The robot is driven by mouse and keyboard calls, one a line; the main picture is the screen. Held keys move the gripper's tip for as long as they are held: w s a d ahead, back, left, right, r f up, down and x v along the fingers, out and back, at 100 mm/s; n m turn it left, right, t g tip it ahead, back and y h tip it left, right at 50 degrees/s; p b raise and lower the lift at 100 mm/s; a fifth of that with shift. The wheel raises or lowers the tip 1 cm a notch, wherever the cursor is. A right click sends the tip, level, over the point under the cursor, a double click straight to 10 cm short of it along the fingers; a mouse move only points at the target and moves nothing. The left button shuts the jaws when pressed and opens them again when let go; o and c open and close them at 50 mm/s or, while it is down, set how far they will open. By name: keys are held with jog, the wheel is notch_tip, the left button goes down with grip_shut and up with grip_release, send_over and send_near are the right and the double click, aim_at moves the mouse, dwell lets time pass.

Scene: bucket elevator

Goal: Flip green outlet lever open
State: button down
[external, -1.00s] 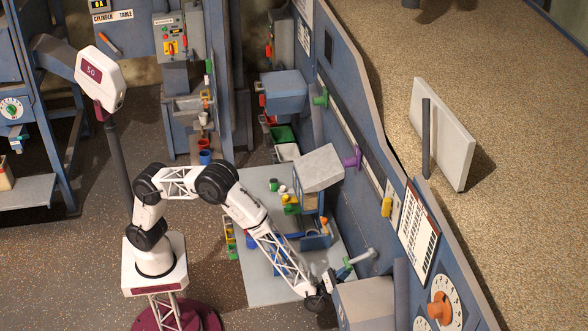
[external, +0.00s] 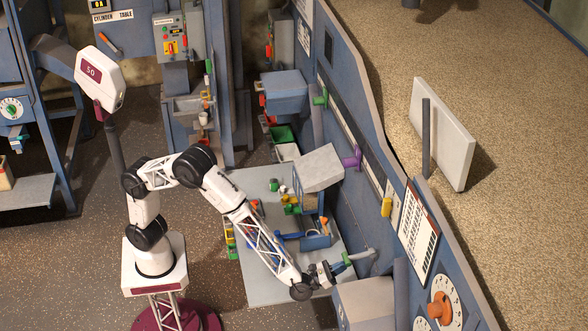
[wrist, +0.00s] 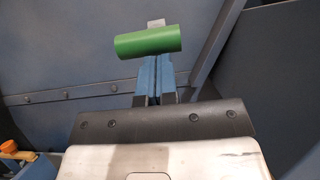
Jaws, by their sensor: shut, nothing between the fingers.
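The green outlet lever (external: 342,264) sticks out from the blue machine wall on a light grey bar (external: 360,256), low at the right of the work area. In the wrist view its green cylindrical handle (wrist: 148,42) lies crosswise just past my fingertips. My gripper (external: 330,270) is shut and empty, its blue fingers (wrist: 154,76) together and pointing at the handle. The fingertips are at or very near the handle's lower side; I cannot tell if they touch. The handle hides most of the bar in the wrist view.
A grey box (external: 364,302) stands just below the lever. A blue bin unit with a grey hood (external: 319,168) stands above it. Purple (external: 352,158) and yellow (external: 386,207) handles are on the same wall. A pale grey floor plate (external: 262,284) lies below my forearm.

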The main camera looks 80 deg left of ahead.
jog(key=shift+w+a+r+g, duration=0.1)
jog(key=shift+r+g, duration=1.6)
jog(key=shift+r, duration=0.2)
jog(key=shift+w+a+r+g, duration=0.1)
jog(key=shift+r+g, duration=1.6)
jog(key=shift+r, duration=0.2)
jog(key=shift+w+r, duration=0.2)
jog(key=shift+r, duration=0.4)
jog(key=shift+w+r, duration=0.1)
jog(key=shift+r, duration=0.25)
send_near(343, 253)
jog(key=shift+s+d+r, duration=0.35)
jog(key=shift+s+d, duration=0.2)
jog(key=shift+s, duration=0.1)
jog(key=shift+s+d+r, duration=0.3)
jog(key=shift+s+d, duration=0.2)
jog(key=shift+s, duration=0.15)
jog(key=shift+s+d+r, duration=0.35)
jog(key=shift+s+d, duration=0.2)
jog(key=shift+s, duration=0.15)
jog(key=shift+a, duration=0.1)
